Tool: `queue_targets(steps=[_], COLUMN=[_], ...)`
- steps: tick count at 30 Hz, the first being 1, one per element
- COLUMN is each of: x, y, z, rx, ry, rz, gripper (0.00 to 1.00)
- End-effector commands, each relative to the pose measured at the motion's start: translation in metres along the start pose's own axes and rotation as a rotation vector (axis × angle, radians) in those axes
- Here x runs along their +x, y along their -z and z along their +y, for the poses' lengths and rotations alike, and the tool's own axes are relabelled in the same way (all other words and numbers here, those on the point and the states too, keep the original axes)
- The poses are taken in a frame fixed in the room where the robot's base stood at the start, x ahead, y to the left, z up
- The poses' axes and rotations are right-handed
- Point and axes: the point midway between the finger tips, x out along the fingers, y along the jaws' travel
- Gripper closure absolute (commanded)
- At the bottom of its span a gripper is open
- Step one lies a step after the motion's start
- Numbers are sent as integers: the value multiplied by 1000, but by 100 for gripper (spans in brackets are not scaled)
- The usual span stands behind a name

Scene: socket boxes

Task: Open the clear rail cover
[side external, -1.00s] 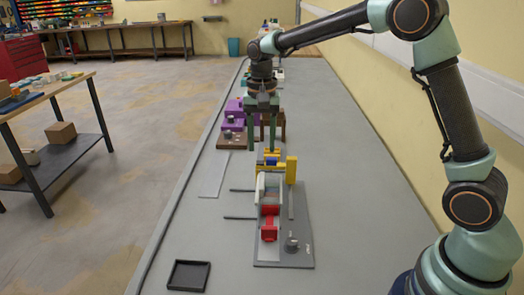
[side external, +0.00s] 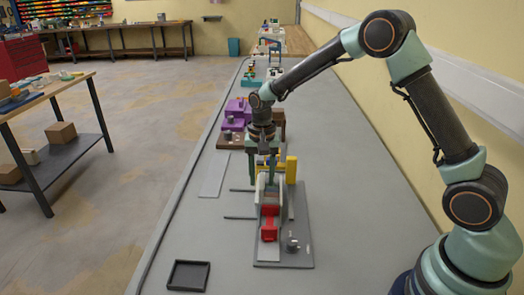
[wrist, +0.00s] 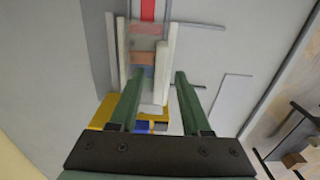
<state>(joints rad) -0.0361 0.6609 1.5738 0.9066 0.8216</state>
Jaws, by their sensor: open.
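The rail fixture stands on a grey base plate (side external: 300,258) in the side view, with pale walls (wrist: 168,55) along its channel in the wrist view. The clear rail cover (wrist: 147,30) shows as a faint see-through patch over the channel; red and orange pieces show beneath it. In the side view the cover is hard to make out behind my fingers. My gripper (wrist: 155,76) is open above the fixture, its green fingers to either side of the channel's near part. In the side view my gripper (side external: 270,183) points down at the fixture's middle. I cannot tell whether it touches the cover.
A red block (side external: 268,229) sits at the fixture's near end, and a yellow bracket (side external: 291,168) stands at its far right. Purple boxes (side external: 236,112) stand farther back. A black tray (side external: 188,275) lies at the front left. The bench left of the fixture is mostly clear.

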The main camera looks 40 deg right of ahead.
Motion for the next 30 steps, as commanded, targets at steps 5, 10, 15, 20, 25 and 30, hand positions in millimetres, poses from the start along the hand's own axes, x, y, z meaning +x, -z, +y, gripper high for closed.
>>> queue_targets(steps=[5, 10, 15, 20, 25, 30], x=[0, 0, -1, -1, -1, -1], y=[0, 0, 0, 0, 0, 0], z=[0, 0, 0, 0, 0, 0], rx=[0, 0, 0, 0, 0, 0], ry=[0, 0, 0, 0, 0, 0], rz=[0, 0, 0, 0, 0, 0], gripper=[100, 100, 100, 100, 100, 100])
